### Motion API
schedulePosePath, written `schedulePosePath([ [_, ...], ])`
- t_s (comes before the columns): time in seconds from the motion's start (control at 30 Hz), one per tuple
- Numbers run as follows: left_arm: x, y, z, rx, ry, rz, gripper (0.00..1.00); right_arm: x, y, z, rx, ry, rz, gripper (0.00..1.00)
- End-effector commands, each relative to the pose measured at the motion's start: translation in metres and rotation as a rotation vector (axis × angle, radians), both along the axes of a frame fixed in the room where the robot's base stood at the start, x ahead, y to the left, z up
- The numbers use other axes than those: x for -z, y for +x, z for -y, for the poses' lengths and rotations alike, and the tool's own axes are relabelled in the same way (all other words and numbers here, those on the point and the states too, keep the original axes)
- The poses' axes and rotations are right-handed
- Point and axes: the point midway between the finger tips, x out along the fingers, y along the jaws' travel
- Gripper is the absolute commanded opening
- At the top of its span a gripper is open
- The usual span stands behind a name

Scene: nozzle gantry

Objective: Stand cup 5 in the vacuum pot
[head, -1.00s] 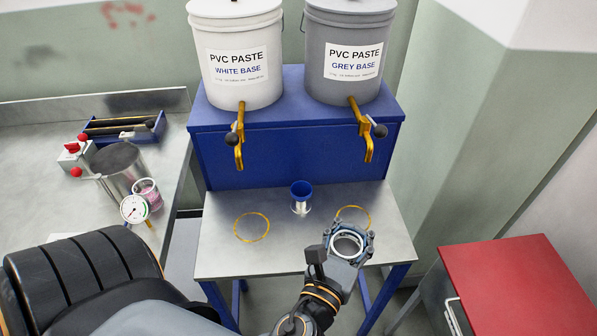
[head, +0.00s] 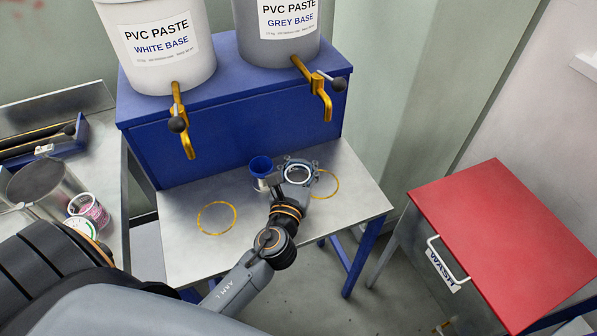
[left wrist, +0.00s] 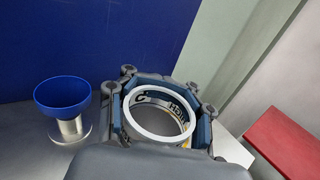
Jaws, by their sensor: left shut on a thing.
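My left gripper (head: 298,173) is shut around a white-rimmed cup, seen from above with its open mouth up. In the left wrist view the cup (left wrist: 160,113) shows a white rim and partly hidden dark lettering inside; its number cannot be read. The gripper is over the steel bench, beside the right yellow ring (head: 323,185). My right gripper is not in view.
A blue funnel-like cup (head: 261,166) on a metal foot stands just left of the gripper. A cup with pink contents (head: 88,210) is beside the pot.

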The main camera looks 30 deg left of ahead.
Motion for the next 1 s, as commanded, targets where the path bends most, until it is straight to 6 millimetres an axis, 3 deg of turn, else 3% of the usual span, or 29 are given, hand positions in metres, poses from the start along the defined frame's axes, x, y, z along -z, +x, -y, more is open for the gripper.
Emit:
schedulePosePath([
  [0.13,0.01,0.006,-0.006,0.0,0.001,0.002,0.0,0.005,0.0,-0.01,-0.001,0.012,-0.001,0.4],
  [0.43,0.049,0.012,-0.013,0.001,0.001,0.0,0.0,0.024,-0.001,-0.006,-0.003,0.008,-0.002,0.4],
  [0.87,0.054,0.011,-0.012,0.001,0.001,0.001,0.0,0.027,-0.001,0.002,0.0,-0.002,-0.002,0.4],
  [0.9,0.054,0.011,-0.012,0.001,0.0,0.0,0.37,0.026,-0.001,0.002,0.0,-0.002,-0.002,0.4],
  [1.0,0.053,0.011,-0.012,0.001,0.0,0.0,0.57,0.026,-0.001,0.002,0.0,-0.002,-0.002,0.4],
])
